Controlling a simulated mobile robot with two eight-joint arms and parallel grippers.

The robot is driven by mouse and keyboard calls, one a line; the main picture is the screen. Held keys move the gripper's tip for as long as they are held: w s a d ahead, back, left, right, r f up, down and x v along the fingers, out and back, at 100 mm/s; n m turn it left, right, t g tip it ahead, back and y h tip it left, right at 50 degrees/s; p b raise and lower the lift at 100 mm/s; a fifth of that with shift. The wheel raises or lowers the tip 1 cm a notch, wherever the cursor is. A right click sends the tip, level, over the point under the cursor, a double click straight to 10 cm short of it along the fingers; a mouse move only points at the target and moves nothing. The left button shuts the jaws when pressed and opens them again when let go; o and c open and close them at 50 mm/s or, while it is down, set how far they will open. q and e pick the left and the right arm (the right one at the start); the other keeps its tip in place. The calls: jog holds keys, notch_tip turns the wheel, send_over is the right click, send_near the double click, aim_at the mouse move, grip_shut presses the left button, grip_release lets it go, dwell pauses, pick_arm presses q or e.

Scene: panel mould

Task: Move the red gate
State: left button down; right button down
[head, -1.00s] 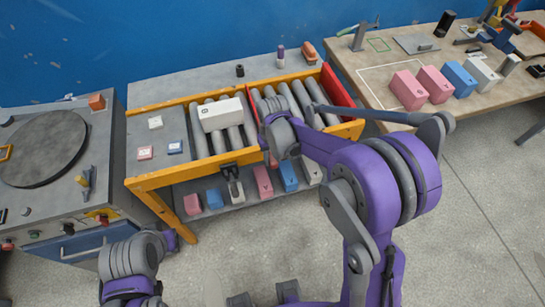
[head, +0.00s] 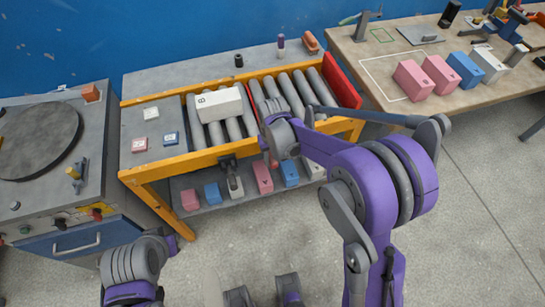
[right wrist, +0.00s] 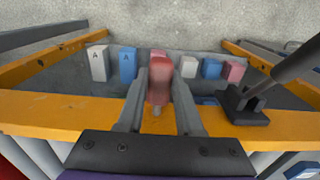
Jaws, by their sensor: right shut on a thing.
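A red panel (head: 342,82) stands at the right end of the roller bench in the head view. My right gripper (head: 272,160) is at the bench's front yellow rail, partly hidden by its own arm. In the right wrist view my right gripper (right wrist: 160,85) has its two fingers on either side of a red handle (right wrist: 159,80) and is shut on it. The handle stands at the yellow rail; how it joins the gate is hidden. My left gripper is out of view; only part of the left arm shows.
A white box (head: 218,103) lies on the left rollers. A black clamp (head: 230,170) sits on the front rail (head: 190,163), left of my right gripper. Pink, blue and white blocks stand on the lower shelf (head: 220,205). A worktable (head: 380,65) stands to the right.

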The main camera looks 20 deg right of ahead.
jog(key=c, duration=0.6)
grip_release()
jog(key=shift+f, duration=0.1)
jog(key=shift+o, duration=0.2)
notch_tip(320, 180, up, 11)
jog(key=shift+p, duration=0.35)
jog(key=s+d+r+t+p, duration=0.1)
jog(key=s+d+t, duration=0.1)
jog(key=s, duration=0.8)
jog(key=s+d+r+t+p, duration=0.1)
jog(key=s+d+r+t, duration=0.1)
jog(key=s, duration=0.8)
jog(key=shift+d+r+t+p, duration=0.2)
jog(key=shift+t+p, duration=0.15)
jog(key=shift+t, duration=0.35)
